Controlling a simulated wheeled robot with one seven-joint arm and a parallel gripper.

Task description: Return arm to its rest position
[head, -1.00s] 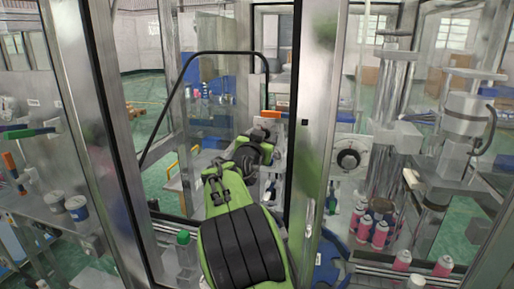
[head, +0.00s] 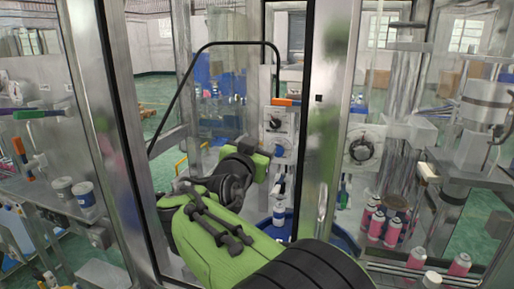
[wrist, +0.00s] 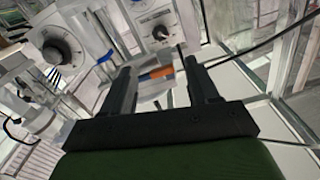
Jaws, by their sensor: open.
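My green and black arm (head: 225,225) reaches through the open framed doorway of the machine enclosure in the head view. Its wrist end is inside, in front of a grey control box with a dial (head: 276,124). My gripper (wrist: 160,67) shows in the wrist view with its two dark fingers apart and nothing held between them. An orange and blue piece (wrist: 158,73) shows beyond the gap. In the head view the fingers are hard to make out.
Metal posts (head: 327,130) and glass panels flank the doorway closely. A bent black bar (head: 190,75) spans its left side. Pink cans (head: 376,225) stand to the right behind glass. Two tubs (head: 84,195) sit on the left shelf. A blue round rim (head: 345,240) is low inside.

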